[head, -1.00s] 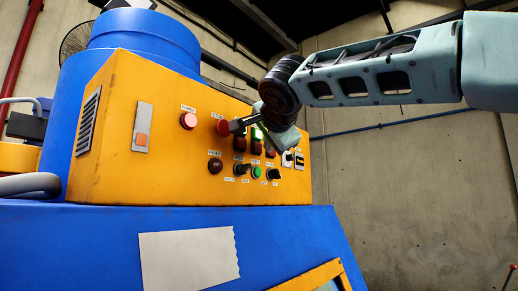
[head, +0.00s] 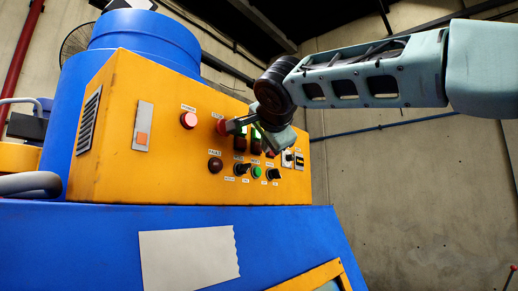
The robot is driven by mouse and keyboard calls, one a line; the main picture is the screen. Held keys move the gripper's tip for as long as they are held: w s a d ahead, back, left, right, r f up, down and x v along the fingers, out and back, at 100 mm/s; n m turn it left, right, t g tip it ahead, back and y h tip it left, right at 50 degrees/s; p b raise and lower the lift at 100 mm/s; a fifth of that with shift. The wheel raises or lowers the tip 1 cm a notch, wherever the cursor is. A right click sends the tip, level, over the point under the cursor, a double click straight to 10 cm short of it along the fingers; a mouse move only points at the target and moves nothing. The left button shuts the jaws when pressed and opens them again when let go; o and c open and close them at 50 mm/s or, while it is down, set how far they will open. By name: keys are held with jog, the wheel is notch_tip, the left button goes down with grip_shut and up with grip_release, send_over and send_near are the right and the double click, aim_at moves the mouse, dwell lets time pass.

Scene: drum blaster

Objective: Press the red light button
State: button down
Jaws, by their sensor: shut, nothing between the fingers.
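A bright, lit red button (head: 188,120) sits on the upper left of the orange control panel (head: 115,180), with a white label above it. A darker red button (head: 221,127) is to its right, partly covered by my gripper. My gripper (head: 232,126) is shut and empty, with its fingertips pointing left at the darker red button's right edge. I cannot tell whether they touch it. The lit button is clear of my gripper, a short way to the left of the fingertips.
Below are a dark red round button (head: 215,165), a green button (head: 256,172) and black knobs (head: 274,174). Rocker switches (head: 240,143) are partly hidden behind my gripper. The panel stands on a blue machine body (head: 100,240). Free air lies in front of the panel.

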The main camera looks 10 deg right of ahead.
jog(key=shift+w+a, duration=0.25)
jog(key=shift+w, duration=0.1)
dwell(0.4)
jog(key=shift+s, duration=0.1)
jog(key=shift+s+d+b, duration=0.5)
jog(key=shift+s+b, duration=0.1)
jog(key=shift+b, duration=0.2)
jog(key=shift+s+d+b, duration=0.75)
jog(key=shift+s+b, duration=0.05)
jog(key=shift+s, duration=0.25)
jog(key=shift+s+d+b, duration=0.75)
jog(key=shift+s, duration=0.25)
